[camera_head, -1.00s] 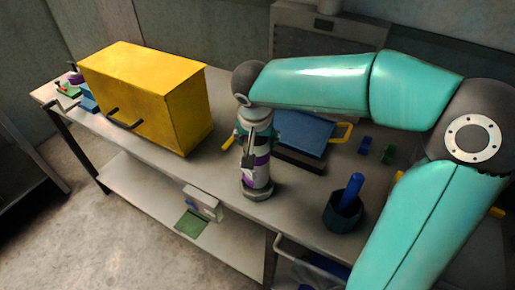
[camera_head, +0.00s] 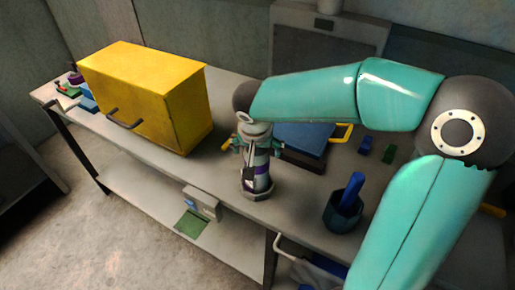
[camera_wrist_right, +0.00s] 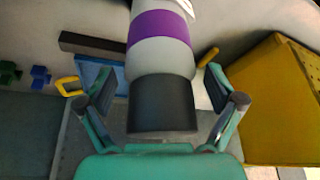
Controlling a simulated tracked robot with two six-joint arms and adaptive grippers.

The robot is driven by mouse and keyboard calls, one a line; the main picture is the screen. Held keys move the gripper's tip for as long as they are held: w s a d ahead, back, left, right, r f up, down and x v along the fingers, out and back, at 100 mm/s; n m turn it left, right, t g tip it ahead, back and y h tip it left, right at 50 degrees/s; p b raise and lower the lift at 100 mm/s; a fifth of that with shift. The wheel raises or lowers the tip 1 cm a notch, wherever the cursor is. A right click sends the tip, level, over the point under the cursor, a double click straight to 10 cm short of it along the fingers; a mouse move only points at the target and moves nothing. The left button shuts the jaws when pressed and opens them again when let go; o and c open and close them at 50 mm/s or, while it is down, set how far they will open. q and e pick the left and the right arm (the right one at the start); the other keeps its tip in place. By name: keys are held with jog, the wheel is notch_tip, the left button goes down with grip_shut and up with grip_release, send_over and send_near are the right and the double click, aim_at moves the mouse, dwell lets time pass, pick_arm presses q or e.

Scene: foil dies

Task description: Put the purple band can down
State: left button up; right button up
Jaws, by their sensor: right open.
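The purple band can (camera_head: 262,171) is upright near the front edge of the workbench, below my right wrist and partly hidden by the gripper. In the right wrist view the can (camera_wrist_right: 160,32) shows a purple band, pale grey bands and a dark end. My right gripper (camera_wrist_right: 159,85) is open, with one finger on each side of the can and visible gaps between. In the head view this gripper (camera_head: 257,160) hangs over the can from above. My left gripper is in no view.
A yellow box (camera_head: 150,95) with a dark handle stands to the left. A blue case (camera_head: 305,140) lies behind the can. A dark blue cup (camera_head: 343,212) holding a blue rod stands to the right. Small blue and green pieces lie farther right.

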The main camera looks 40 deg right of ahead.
jog(key=shift+r, duration=0.1)
jog(key=v, duration=1.2)
